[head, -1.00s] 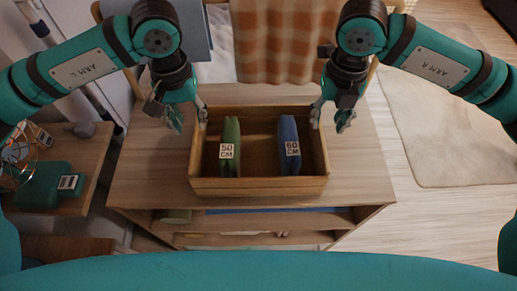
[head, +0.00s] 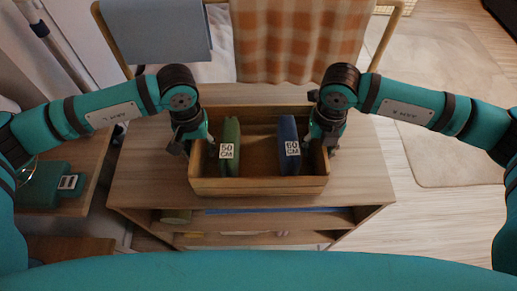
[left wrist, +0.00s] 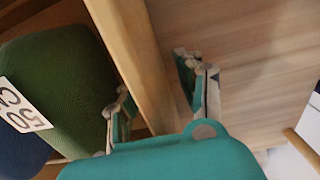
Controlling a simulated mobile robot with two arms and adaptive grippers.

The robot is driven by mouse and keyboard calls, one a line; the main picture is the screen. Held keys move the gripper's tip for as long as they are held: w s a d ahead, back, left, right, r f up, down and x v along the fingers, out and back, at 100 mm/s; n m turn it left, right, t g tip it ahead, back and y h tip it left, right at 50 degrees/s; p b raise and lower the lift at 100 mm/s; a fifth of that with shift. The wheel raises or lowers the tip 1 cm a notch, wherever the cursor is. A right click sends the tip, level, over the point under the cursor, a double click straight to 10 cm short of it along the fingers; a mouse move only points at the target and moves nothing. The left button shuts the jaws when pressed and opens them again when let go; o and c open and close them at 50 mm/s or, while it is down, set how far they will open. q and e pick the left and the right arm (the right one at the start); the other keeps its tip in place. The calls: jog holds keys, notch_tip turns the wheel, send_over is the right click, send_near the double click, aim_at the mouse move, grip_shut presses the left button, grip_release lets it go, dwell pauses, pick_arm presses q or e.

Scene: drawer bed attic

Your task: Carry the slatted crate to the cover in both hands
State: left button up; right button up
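The wooden crate (head: 258,187) stands on a wooden cabinet top. It holds a green item labelled 50 CM (head: 230,134) and a blue item labelled 60 CM (head: 288,134). My left gripper (head: 199,141) is at the crate's left wall. In the left wrist view its open fingers (left wrist: 160,98) stand on either side of the crate wall (left wrist: 136,62), with a gap on the outer side. My right gripper (head: 322,143) is at the right wall, its fingers apart, apparently straddling it; contact is unclear. I cannot tell which thing is the cover.
An orange checked cloth (head: 280,40) and a grey-blue cloth (head: 160,28) hang on a wooden rail behind the cabinet (head: 150,185). A side table with a teal object (head: 42,186) stands at left. A pale rug (head: 440,130) lies on the open floor at right.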

pick_arm(q)
jog(key=shift+c, duration=0.2)
pick_arm(e)
jog(key=shift+c, duration=0.2)
pick_arm(q)
grip_shut()
pick_arm(e)
grip_shut()
pick_arm(q)
jog(key=shift+r, duration=0.15)
pick_arm(e)
jog(key=shift+r, duration=0.15)
